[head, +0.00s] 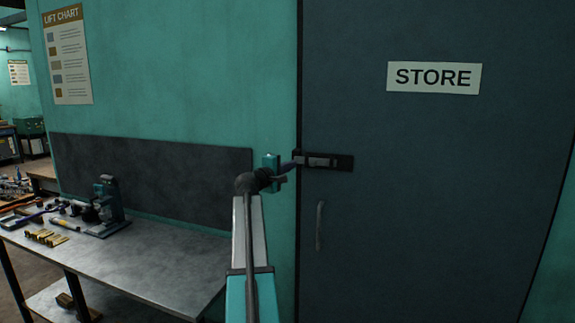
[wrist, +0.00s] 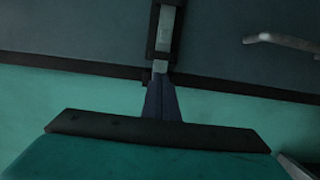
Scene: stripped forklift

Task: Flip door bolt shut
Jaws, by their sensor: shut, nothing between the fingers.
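The door bolt (head: 322,161) is a light metal bar on a dark plate, fixed level near the left edge of the dark blue-grey store door (head: 430,210). In the wrist view the bolt (wrist: 165,32) runs up the picture from the door's edge. My gripper (head: 294,163) is at the bolt's left end, by the door frame. In the wrist view my gripper's dark fingers (wrist: 160,82) are together, with their tips at the bolt's near end. I cannot tell whether they touch it. Part of the bolt's left end is hidden by my gripper in the head view.
A door handle (head: 320,226) hangs below the bolt and also shows in the wrist view (wrist: 280,41). A metal workbench (head: 150,270) with tools and a vise (head: 108,205) stands at the left. A STORE sign (head: 434,78) is higher on the door.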

